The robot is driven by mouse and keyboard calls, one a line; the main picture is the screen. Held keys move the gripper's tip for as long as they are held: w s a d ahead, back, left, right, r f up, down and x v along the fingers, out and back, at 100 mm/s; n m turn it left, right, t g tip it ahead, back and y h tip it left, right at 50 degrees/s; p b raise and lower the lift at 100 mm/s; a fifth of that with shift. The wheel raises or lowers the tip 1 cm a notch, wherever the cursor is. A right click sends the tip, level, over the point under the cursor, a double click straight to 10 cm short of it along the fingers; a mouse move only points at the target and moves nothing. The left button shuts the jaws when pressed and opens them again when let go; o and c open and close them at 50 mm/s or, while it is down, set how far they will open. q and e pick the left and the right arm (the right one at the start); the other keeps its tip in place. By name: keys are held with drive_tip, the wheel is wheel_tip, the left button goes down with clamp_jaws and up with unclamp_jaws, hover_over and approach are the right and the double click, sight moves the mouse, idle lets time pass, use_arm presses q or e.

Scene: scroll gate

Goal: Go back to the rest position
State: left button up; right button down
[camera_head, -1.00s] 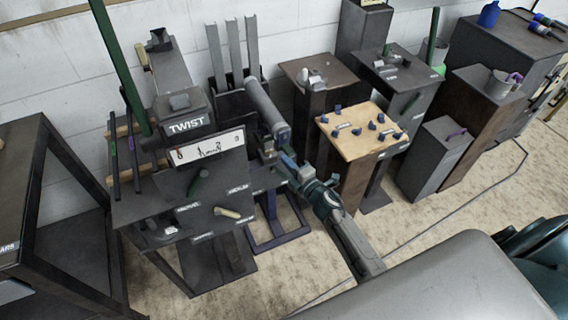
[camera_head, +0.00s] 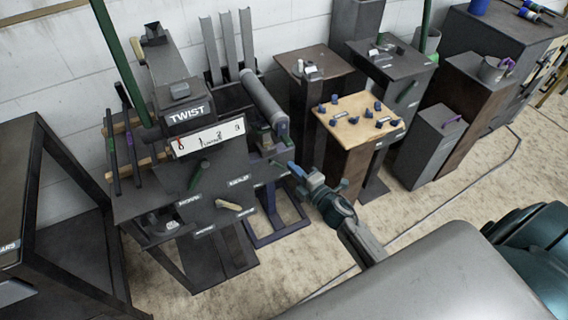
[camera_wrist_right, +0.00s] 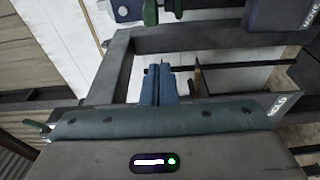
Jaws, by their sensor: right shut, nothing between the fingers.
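My right gripper (camera_head: 293,170) is shut and empty. It is in front of the dark machine with the TWIST label (camera_head: 188,113), to the lower right of its grey roller (camera_head: 264,100), and appears apart from it. In the right wrist view its blue fingers (camera_wrist_right: 158,84) lie side by side, with a dark frame (camera_wrist_right: 120,70) beyond them. My left gripper is not in view.
A wooden-topped stand (camera_head: 358,117) with several blue knobs is to the right of my right gripper. A dark open-frame table (camera_head: 75,175) is at the left. Bare floor (camera_head: 440,215) lies to the right of my arm. A cable runs across it.

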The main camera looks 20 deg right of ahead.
drive_tip(key=v, duration=0.3)
drive_tip(key=shift+b, duration=0.4)
